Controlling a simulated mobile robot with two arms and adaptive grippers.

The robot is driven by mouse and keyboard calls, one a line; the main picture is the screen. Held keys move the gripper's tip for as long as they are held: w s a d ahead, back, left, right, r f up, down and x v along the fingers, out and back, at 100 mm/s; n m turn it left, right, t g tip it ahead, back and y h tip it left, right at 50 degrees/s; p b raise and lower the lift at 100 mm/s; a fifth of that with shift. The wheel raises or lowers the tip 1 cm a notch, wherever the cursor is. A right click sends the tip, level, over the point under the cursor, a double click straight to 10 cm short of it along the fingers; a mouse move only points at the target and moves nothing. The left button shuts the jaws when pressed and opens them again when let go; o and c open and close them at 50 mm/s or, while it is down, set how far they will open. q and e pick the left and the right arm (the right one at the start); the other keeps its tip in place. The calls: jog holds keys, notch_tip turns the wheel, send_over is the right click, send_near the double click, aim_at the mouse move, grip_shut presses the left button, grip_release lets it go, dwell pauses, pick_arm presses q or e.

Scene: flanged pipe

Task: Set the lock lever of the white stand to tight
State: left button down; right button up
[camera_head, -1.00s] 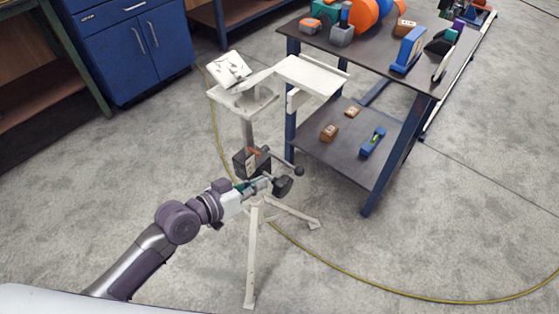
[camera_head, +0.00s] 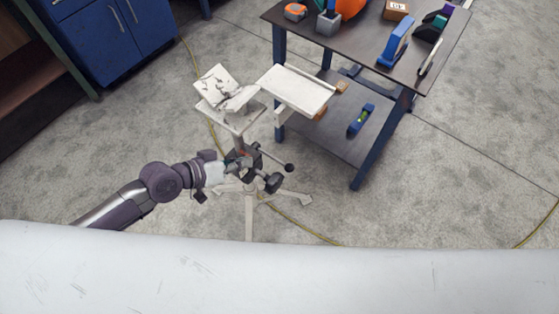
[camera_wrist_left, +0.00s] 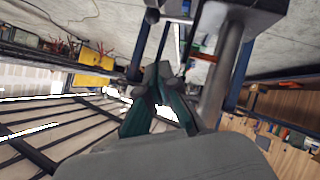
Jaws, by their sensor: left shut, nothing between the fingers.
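The white stand (camera_head: 249,208) stands on splayed legs, with a tilted plate (camera_head: 215,82) and a small tray on top. A dark clamp (camera_head: 254,153) sits on its post. A thin dark lever with a round ball end (camera_head: 289,167) points right from the clamp. A black knob (camera_head: 273,183) sits just below it. My left gripper (camera_head: 236,168) is shut and empty, close beside the post below the clamp; I cannot tell whether it touches. Its teal fingers (camera_wrist_left: 160,100) show in the left wrist view, below the dark stand parts. The lever's setting is unreadable. My right gripper is out of view.
A blue-legged table (camera_head: 350,40) with a lower shelf (camera_head: 325,135) stands behind and right of the stand, holding several objects. A white ledge (camera_head: 296,88) juts between table and stand. Blue cabinets (camera_head: 115,40) are at the back left. The floor at right is clear, crossed by a yellow cable.

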pick_arm(q)
send_over(285, 166)
jog(key=a, duration=0.3)
notch_tip(285, 166, down, 5)
jog(key=shift+s+d+f, duration=0.2)
jog(key=shift+f, duration=0.4)
jog(key=shift+s+d+f, duration=0.15)
jog(key=shift+d+f, duration=0.05)
jog(key=shift+f, duration=0.4)
jog(key=shift+s+d+f, duration=0.1)
jog(key=shift+d+f, duration=0.2)
jog(key=shift+f, duration=0.2)
jog(key=shift+f, duration=0.1)
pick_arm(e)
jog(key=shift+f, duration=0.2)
pick_arm(q)
jog(key=shift+s+d+f+b, duration=0.1)
jog(key=shift+d+f+b, duration=0.1)
jog(key=shift+f+b, duration=0.55)
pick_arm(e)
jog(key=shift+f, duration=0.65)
pick_arm(q)
jog(key=shift+s+a+r, duration=0.1)
jog(key=shift+r, duration=0.1)
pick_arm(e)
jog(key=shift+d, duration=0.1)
pick_arm(q)
jog(key=v, duration=1.1)
jog(key=shift+s+a+r, duration=0.2)
jog(key=shift+a, duration=0.05)
